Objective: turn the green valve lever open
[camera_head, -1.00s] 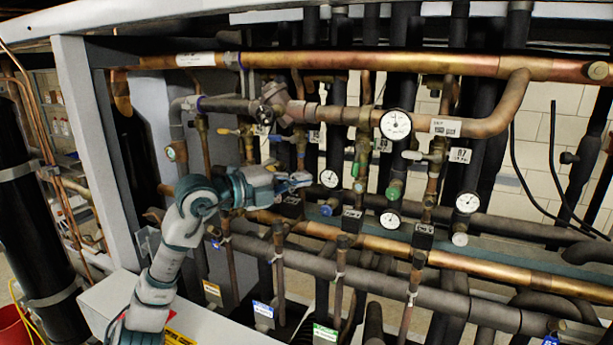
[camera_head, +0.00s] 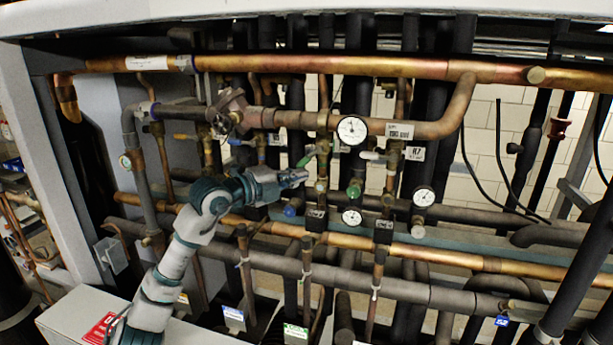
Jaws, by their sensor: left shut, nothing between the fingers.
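The green valve lever (camera_head: 306,160) is a small handle on a vertical copper pipe, left of and below the large white gauge. It slants down to the left from its valve. My left gripper (camera_head: 304,176) is shut and empty. Its fingertips are just below the lever in the picture. I cannot tell whether they touch it or stand in front of it. My left arm comes up from the lower left. My right gripper is not in view.
A large gauge (camera_head: 351,130) sits right of the lever, with a smaller gauge (camera_head: 352,217) below. A green round knob (camera_head: 354,190) and a blue lever (camera_head: 238,142) are nearby. A thick copper pipe (camera_head: 430,67) runs above. Pipes crowd the rack closely.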

